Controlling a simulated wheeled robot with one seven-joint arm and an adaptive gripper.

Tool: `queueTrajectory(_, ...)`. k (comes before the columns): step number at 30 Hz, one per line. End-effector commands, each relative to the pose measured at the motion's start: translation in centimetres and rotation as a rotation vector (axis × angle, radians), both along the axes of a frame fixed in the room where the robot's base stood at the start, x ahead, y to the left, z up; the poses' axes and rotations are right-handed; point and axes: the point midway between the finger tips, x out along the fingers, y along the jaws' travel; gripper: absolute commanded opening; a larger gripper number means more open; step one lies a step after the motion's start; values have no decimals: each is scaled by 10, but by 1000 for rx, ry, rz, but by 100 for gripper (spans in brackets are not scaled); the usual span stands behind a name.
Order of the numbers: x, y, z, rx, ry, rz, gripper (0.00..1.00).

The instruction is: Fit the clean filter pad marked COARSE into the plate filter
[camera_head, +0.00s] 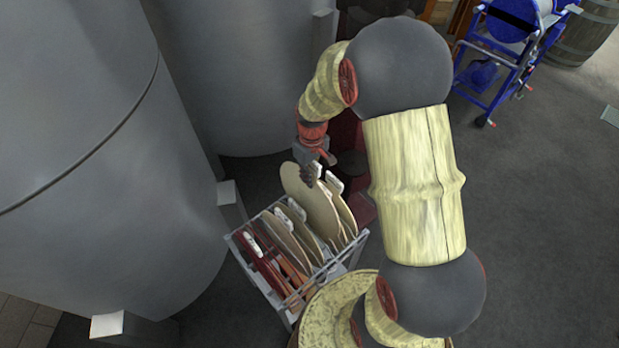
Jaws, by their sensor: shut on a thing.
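My gripper (313,172) is shut on the top edge of a round cream filter pad (312,204). This pad stands on edge, higher than the pads beside it, with its lower part still between the rack's bars. The wire rack (331,268) holds several more pale pads (290,238) on edge, with small white tabs at their tops. No marking can be read at this size, so I cannot tell which pad is COARSE. A blue wheeled frame (507,62) stands at the top right; I cannot tell if it is the plate filter.
Red-brown flat pieces (262,262) fill the rack's left end. Large grey tanks (85,150) stand close to the rack on the left and behind. A wooden barrel (587,35) stands at the far right. The dark floor (545,220) on the right is clear.

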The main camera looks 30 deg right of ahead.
Motion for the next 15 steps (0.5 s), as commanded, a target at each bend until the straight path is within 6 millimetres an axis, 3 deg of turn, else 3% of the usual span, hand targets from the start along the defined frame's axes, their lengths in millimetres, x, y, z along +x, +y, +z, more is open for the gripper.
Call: queueTrajectory(15,0,0,40,0,0,0,0)
